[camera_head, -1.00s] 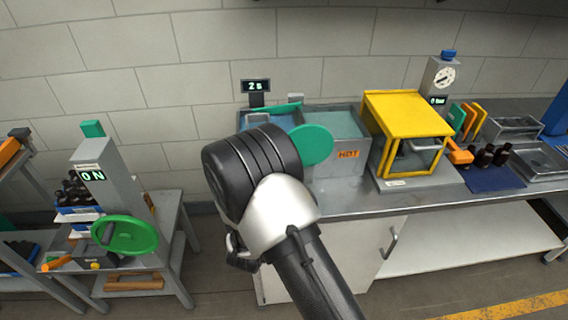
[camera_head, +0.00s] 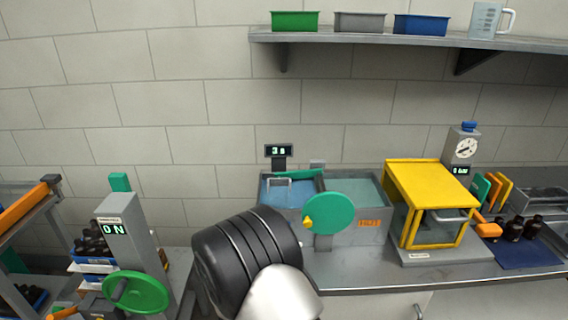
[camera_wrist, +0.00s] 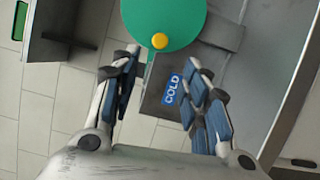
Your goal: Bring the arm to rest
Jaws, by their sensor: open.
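My gripper (camera_wrist: 160,90) shows in the wrist view with its two fingers apart and nothing between them. Beyond the fingers are a green disc (camera_wrist: 165,18) with a yellow knob (camera_wrist: 159,41) and a grey panel with a blue COLD label (camera_wrist: 172,89). In the head view my black and silver arm covers the lower middle, in front of the bench, and the fingers are hidden there. The green disc (camera_head: 328,213) stands in front of the twin basins, right of my arm. I cannot tell whether the arm touches anything.
The bench (camera_head: 380,279) holds twin basins (camera_head: 349,231), a yellow-framed cabinet (camera_head: 432,178), a dial gauge post (camera_head: 463,147) and dark bottles on a blue mat (camera_head: 527,255). At left stands a grey machine with a green wheel (camera_head: 137,291). A wall shelf (camera_head: 400,39) carries bins and a jug.

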